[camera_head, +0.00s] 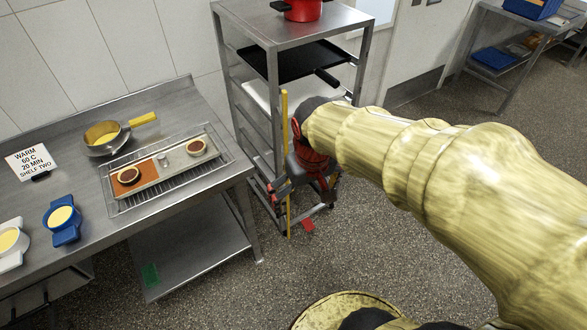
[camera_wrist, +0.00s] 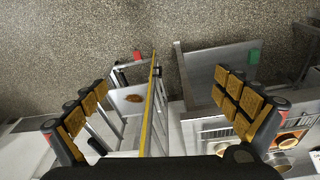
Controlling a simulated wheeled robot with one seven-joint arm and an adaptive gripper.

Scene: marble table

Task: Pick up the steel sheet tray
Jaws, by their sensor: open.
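I cannot tell for certain which thing is the steel sheet tray. A shallow greyish tray (camera_head: 153,187) with an orange area lies on a wire rack on the left steel table and bears small brown-filled bowls. A dark flat tray (camera_head: 290,62) sits high in the metal shelf rack, with a pale tray (camera_head: 258,96) below it. My gripper (camera_head: 299,195) is at the rack's right front, low down, away from the left table. In the wrist view my gripper (camera_wrist: 162,84) is open, with nothing between its fingers; a pale surface with a brown mark (camera_wrist: 132,98) lies beyond.
A yellow pole (camera_head: 286,150) stands upright by the shelf rack (camera_head: 228,12), close to my gripper. A red pot (camera_head: 302,10) stands on top. Open floor (camera_head: 225,290) lies in front.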

